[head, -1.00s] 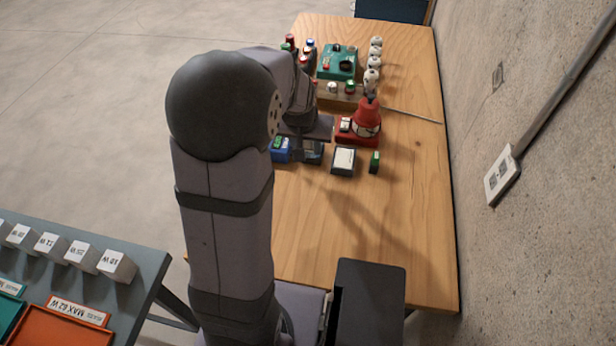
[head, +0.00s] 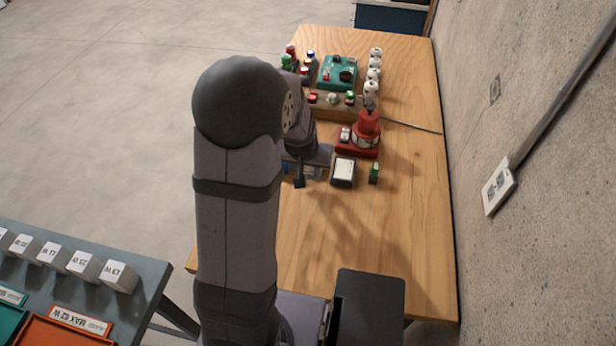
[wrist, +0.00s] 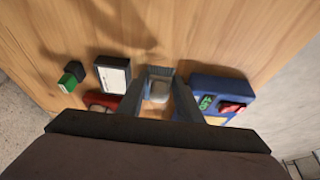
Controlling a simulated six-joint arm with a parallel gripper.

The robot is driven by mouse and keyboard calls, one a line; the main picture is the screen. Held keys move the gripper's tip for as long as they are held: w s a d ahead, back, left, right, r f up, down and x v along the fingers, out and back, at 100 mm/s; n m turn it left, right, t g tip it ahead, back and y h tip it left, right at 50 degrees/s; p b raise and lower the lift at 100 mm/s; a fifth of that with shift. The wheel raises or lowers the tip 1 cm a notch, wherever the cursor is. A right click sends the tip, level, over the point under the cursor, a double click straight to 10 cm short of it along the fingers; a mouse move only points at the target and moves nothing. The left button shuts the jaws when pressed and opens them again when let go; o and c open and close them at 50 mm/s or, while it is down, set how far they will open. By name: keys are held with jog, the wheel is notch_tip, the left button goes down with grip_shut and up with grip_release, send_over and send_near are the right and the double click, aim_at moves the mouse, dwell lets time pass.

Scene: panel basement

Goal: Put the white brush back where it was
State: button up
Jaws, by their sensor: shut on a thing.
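The white brush (wrist: 158,90) shows in the wrist view as a pale, light-coloured piece between the two grey fingers. My gripper (wrist: 160,92) is shut on it. Only a small part of the brush shows, and its lower end is hard to make out. In the head view my gripper (head: 299,182) is over the near left part of the wooden table's objects. There my wrist and fingers hide the brush. I cannot tell whether the brush touches the table.
A dark box with a white top (head: 343,172), a green block (head: 374,172) and a red device (head: 364,135) stand nearby. The wooden table's (head: 400,240) near part is clear.

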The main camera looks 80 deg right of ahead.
aim_at(308, 176)
jog(key=shift+f+p, duration=0.4)
jog(key=shift+f, duration=1.7)
jog(key=shift+f, duration=0.1)
jog(key=o, duration=0.9)
jog(key=shift+o, duration=0.2)
jog(key=shift+a+r, duration=0.15)
jog(key=shift+r, duration=0.5)
jog(key=b+v, duration=0.1)
jog(key=v, duration=1)
jog(key=shift+b, duration=0.3)
